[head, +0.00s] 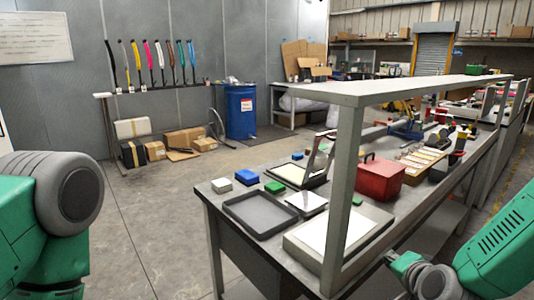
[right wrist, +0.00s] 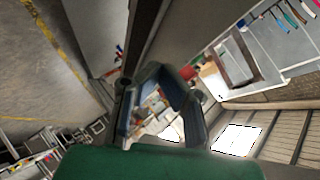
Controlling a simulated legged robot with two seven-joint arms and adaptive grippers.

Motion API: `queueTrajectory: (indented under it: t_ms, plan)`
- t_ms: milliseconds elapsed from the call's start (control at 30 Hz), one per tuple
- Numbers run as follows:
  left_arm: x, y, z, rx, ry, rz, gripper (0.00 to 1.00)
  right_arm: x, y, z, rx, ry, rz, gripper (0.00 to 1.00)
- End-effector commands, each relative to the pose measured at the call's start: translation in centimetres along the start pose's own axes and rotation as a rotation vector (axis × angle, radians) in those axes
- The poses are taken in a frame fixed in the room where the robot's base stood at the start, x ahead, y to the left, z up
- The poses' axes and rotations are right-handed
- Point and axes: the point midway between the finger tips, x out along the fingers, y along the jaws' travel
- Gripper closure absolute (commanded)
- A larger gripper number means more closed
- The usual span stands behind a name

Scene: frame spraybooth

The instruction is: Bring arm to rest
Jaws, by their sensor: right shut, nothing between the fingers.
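My right arm (head: 500,250) comes in from the lower right of the head view, green with a grey joint, beside the workbench's right front side. Its far end is cut off by the bottom edge there. In the right wrist view my right gripper (right wrist: 160,72) shows dark blue-grey fingers that come together at the tips, with nothing held between them. My left arm (head: 45,220) fills the lower left of the head view, green with a large grey joint. My left gripper is outside both views.
The grey workbench (head: 222,200) carries a black tray (head: 236,211), a red box (head: 381,180), small green and blue blocks and a raised shelf (head: 400,88) on posts close to my right arm. A blue drum (head: 240,112) and cartons stand behind. The floor (head: 140,220) at left is clear.

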Motion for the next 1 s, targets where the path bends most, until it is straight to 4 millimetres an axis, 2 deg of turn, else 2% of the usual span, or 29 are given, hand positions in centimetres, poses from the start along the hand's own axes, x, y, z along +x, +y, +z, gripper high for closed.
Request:
queueTrajectory:
  t_ms: [33,133,267,300,400,533,600,733,1000]
  plan:
    - [0.2,0.0,0.0,0.0,0.0,0.0,0.29,-0.1,1.9,1.9,-0.056,-0.042,0.032,1.0]
    - [0.5,0.0,0.1,0.0,0.0,0.0,0.29,-1.0,6.2,5.9,-0.189,-0.146,0.103,1.0]
    - [1.1,0.0,0.1,0.0,0.0,0.0,0.29,-3.9,13.5,11.8,-0.413,-0.333,0.217,1.0]
    - [1.2,0.0,0.1,0.0,0.0,0.0,0.29,-5.2,15.9,13.3,-0.483,-0.396,0.25,1.0]
    - [1.6,0.0,0.1,0.0,0.0,0.0,0.29,-8.8,21.5,16.5,-0.651,-0.558,0.328,1.0]
    - [2.0,0.0,0.1,0.0,0.0,0.0,0.29,-13.6,27.2,18.8,-0.827,-0.746,0.402,1.0]
    - [2.1,0.0,0.1,0.0,0.0,0.0,0.29,-15.7,29.3,19.4,-0.895,-0.823,0.43,1.0]
    - [2.2,0.0,0.1,0.0,0.0,0.0,0.29,-18.0,31.4,19.8,-0.967,-0.909,0.456,1.0]
    - [2.2,0.0,0.1,0.0,0.0,0.0,0.29,-18.5,31.8,19.8,-0.98,-0.926,0.461,1.0]
